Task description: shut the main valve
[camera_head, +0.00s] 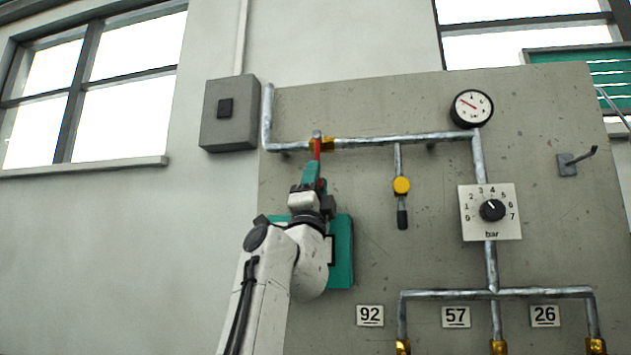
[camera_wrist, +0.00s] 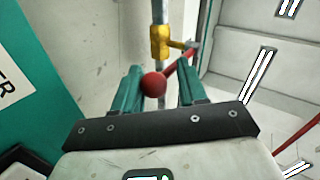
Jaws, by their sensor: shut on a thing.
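The main valve (camera_head: 327,143) is a brass body in the upper pipe, left of the board's middle. It also shows in the wrist view (camera_wrist: 160,43). Its red lever (camera_head: 317,150) points down from the pipe toward my gripper in the head view. In the wrist view the lever (camera_wrist: 177,63) slants to a round red knob at its end. My gripper (camera_head: 312,173) has teal fingers, one on each side of the knob in the wrist view (camera_wrist: 158,88), and is shut on the lever's end. In the head view the fingers hide that end.
The pipe runs right to a gauge (camera_head: 472,108). A yellow-hubbed handle (camera_head: 401,186) hangs on a branch. A grey box (camera_head: 225,113) is on the wall at left. A green panel (camera_head: 343,250) is behind my arm.

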